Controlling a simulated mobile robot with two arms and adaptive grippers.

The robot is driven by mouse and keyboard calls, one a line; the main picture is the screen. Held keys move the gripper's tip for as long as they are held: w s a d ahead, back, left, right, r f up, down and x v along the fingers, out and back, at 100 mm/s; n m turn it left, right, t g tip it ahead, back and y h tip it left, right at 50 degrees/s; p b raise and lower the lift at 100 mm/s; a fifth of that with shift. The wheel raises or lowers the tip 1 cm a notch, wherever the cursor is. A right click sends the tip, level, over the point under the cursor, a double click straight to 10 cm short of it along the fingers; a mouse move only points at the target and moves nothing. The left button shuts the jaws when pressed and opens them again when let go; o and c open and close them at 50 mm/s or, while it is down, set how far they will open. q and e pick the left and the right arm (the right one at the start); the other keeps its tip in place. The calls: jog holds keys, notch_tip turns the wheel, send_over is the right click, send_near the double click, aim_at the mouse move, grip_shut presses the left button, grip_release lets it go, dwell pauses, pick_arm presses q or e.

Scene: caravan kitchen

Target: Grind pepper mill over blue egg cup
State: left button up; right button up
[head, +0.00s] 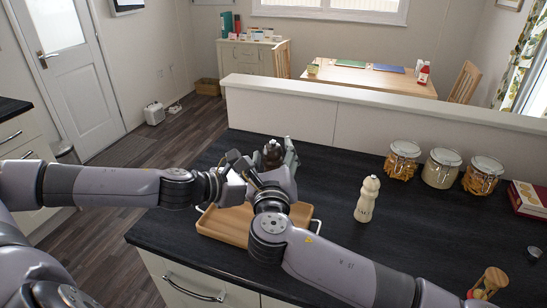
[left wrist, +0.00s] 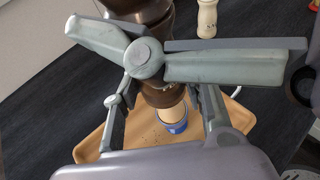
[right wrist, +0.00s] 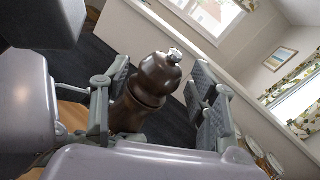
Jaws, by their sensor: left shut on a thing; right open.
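The dark brown pepper mill (right wrist: 150,88) with a silver knob is tilted in the right wrist view; its dark top (head: 272,152) shows in the head view. My left gripper (left wrist: 148,58) is shut on the mill. The blue egg cup (left wrist: 176,127) is on the wooden tray (left wrist: 90,152), below the mill's lower end in the left wrist view. A tan piece shows between mill and cup; I cannot tell which it belongs to. My right gripper (right wrist: 160,88) is open, its fingers on either side of the mill's top. The egg cup is hidden in the head view.
A cream mill (head: 367,198) stands on the dark counter (head: 330,165) to the right. Several glass jars (head: 441,168) and a red box (head: 527,198) are farther right. An hourglass-like wooden item (head: 488,283) is front right. A low wall (head: 330,110) bounds the back.

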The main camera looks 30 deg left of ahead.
aim_at(267, 169)
jog(key=v, duration=1.2)
notch_tip(267, 169, up, 7)
dwell(0.6)
pick_arm(q)
jog(key=shift+r, duration=0.1)
dwell(0.6)
notch_tip(267, 169, up, 5)
jog(key=p, duration=0.5)
jog(key=shift+p, duration=0.4)
pick_arm(e)
notch_tip(267, 169, up, 6)
jog(key=shift+f, duration=0.15)
